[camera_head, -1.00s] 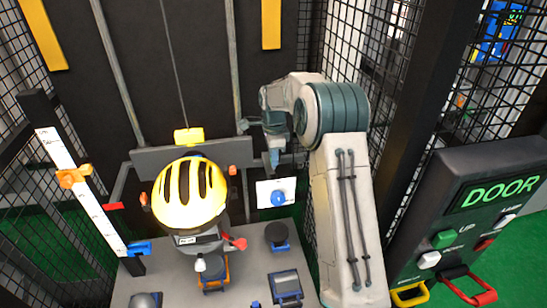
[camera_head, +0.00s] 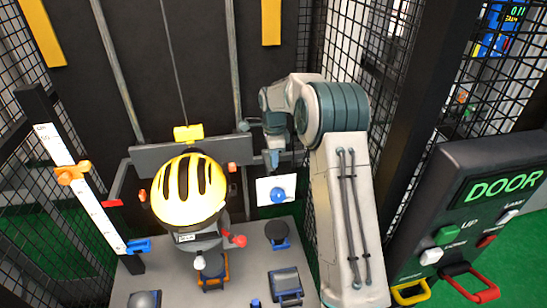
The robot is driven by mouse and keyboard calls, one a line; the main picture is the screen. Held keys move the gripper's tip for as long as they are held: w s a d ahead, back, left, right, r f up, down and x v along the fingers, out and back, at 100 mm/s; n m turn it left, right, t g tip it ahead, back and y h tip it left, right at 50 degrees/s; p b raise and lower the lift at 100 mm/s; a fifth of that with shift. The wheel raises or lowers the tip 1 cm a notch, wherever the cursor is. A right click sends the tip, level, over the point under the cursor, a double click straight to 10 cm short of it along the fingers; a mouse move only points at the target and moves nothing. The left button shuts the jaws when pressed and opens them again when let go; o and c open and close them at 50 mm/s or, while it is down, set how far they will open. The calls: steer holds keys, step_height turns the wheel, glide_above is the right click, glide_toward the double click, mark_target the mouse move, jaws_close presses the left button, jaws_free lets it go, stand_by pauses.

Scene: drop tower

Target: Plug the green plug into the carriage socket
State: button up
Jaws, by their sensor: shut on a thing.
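My gripper (camera_head: 272,158) points down at the end of my bent arm, in front of the dark back wall and above a white plate with a blue knob (camera_head: 277,195). It is small and dark here. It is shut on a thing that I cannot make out. I see no green plug in this view. The carriage (camera_head: 150,158) is a grey crossbar with a yellow block on top, hanging on a cable. A dummy with a yellow and black helmet (camera_head: 188,192) hides its middle. I cannot make out the socket. My gripper is to the right of the carriage.
A grey table (camera_head: 245,262) below bears black and blue devices. A white scale with an orange slider (camera_head: 73,172) stands at the left. A DOOR panel (camera_head: 503,188) with buttons and red and yellow handles stands at the right. Black mesh encloses both sides.

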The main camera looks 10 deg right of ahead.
steer(key=shift+f+b, duration=0.3)
steer(key=shift+f, duration=0.2)
steer(key=shift+f+b, duration=0.75)
steer(key=shift+f, duration=0.4)
steer(key=shift+f, duration=0.2)
steer(key=o, duration=0.8)
steer(key=shift+o, duration=0.2)
step_height(320, 180, up, 13)
steer(key=shift+r+b, duration=0.2)
steer(key=shift+b, duration=0.7)
steer(key=shift+r, duration=0.25)
